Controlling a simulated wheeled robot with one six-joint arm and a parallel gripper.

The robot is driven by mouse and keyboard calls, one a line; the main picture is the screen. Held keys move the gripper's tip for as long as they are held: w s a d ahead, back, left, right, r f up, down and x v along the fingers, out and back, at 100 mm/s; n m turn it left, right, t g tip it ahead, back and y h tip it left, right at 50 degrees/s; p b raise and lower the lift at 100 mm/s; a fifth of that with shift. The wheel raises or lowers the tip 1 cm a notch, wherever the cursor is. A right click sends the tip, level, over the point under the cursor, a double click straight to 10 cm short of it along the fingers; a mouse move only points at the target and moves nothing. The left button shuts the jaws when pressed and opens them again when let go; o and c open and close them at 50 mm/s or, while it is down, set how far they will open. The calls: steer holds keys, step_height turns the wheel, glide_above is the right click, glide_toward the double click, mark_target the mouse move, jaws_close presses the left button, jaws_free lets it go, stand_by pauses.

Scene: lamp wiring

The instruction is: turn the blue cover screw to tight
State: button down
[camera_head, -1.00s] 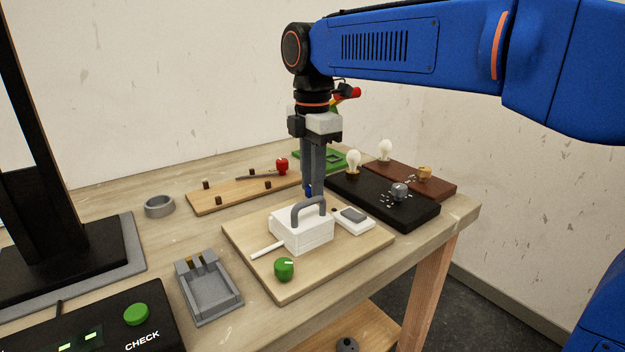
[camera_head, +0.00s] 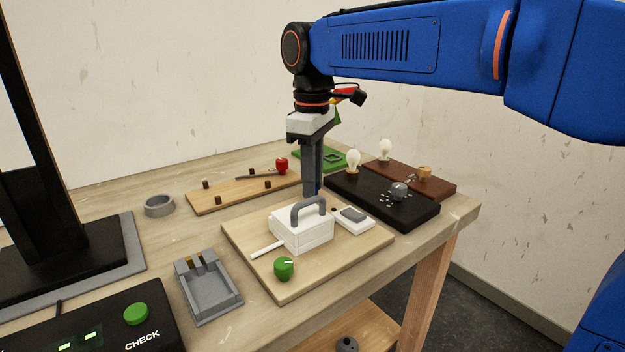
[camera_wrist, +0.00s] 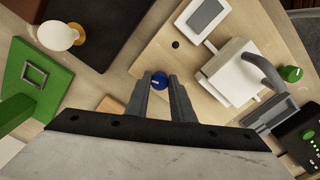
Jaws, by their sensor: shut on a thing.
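The blue cover screw (camera_wrist: 159,81) shows as a round blue head with a light mark in the wrist view, between my fingertips. My gripper (camera_wrist: 160,84) is shut on it, pointing straight down. In the head view my gripper (camera_head: 313,190) stands behind the white cover box (camera_head: 300,231), and only a sliver of blue shows at its fingertips. The box has a grey arched handle and sits on the light wooden board (camera_head: 350,262). The green knob (camera_head: 284,268) is on the same board, near its front corner.
A white switch (camera_head: 353,215) lies right of the box. A black board (camera_head: 420,212) with a bulb and grey knob stands to the right. A grey tray (camera_head: 210,293), a grey ring (camera_head: 159,206) and the CHECK box (camera_head: 100,325) are at left.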

steer(key=m, duration=1.2)
steer(key=shift+a+r, duration=0.1)
stand_by(0.4)
steer(key=c, duration=1.5)
jaws_free()
steer(key=shift+c, duration=0.2)
step_height(320, 180, up, 17)
steer(key=shift+r, duration=0.15)
